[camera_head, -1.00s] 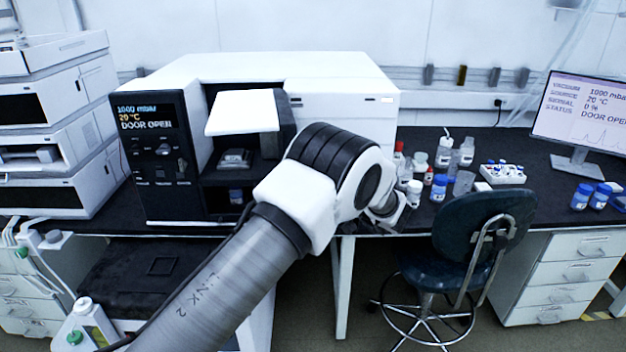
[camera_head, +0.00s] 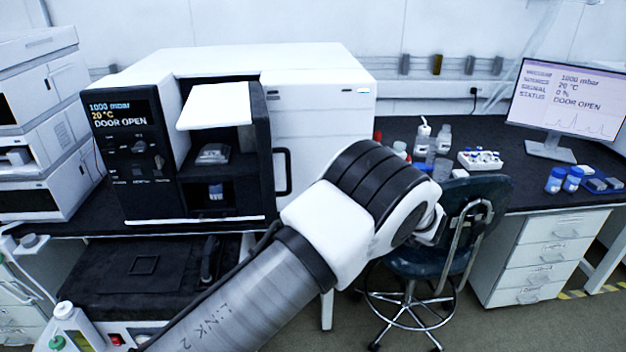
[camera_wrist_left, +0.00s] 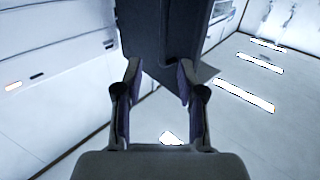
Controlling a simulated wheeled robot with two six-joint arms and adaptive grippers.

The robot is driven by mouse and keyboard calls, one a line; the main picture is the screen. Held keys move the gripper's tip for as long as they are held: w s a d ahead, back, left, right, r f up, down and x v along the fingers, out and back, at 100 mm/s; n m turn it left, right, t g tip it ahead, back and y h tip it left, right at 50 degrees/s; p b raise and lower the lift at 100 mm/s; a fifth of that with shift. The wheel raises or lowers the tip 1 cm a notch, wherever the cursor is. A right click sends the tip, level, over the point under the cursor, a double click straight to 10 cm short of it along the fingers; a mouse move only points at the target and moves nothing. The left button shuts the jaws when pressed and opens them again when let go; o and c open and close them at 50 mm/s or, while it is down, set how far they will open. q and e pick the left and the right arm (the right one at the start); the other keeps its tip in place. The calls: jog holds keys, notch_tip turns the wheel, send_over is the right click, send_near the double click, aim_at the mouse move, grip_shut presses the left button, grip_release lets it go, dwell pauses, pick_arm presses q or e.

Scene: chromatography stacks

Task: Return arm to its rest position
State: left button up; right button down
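My left arm (camera_head: 250,300) reaches in from the bottom of the head view, across the front of the white oven-like instrument (camera_head: 318,110). Its bent joint hides part of the chair and bench edge. The right gripper is in neither view.
The instrument's door (camera_head: 215,107) is open. A dark swivel chair (camera_head: 470,225) stands beside my arm's joint. Bottles (camera_head: 443,138) and a vial rack (camera_head: 480,160) stand on the black bench. A monitor (camera_head: 570,100) stands at the right; stacked modules (camera_head: 45,130) stand at the left.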

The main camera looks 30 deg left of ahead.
pick_arm(q)
jog(key=shift+d+f, duration=0.1)
dwell(0.4)
jog(key=s+a+f+m+t+h, duration=0.1)
jog(key=a+f+m+t+h, duration=0.3)
jog(key=f, duration=0.5)
jog(key=s+a+f+m+t+h, duration=0.1)
jog(key=a+f+m+t+h, duration=0.15)
jog(key=f+m, duration=0.5)
jog(key=s+f+m+g+h, duration=0.2)
jog(key=s+f+h, duration=0.3)
jog(key=s+f, duration=0.6)
jog(key=s+d+f+g+h, duration=0.2)
jog(key=s, duration=0.6)
jog(key=s+d+f+m+g+h, duration=0.1)
jog(key=s+d+f+g+h, duration=0.1)
jog(key=s, duration=0.7)
jog(key=s+d+f+m+g+h, duration=0.1)
jog(key=s+d+f+g+h, duration=0.1)
jog(key=s, duration=0.7)
notch_tip(320, 180, down, 2)
jog(key=shift+s+d+f+g, duration=0.1)
jog(key=shift+s+d+g, duration=0.25)
jog(key=shift+g, duration=0.6)
jog(key=shift+w+d+h, duration=0.1)
jog(key=shift+w+h, duration=0.05)
jog(key=shift+h, duration=0.1)
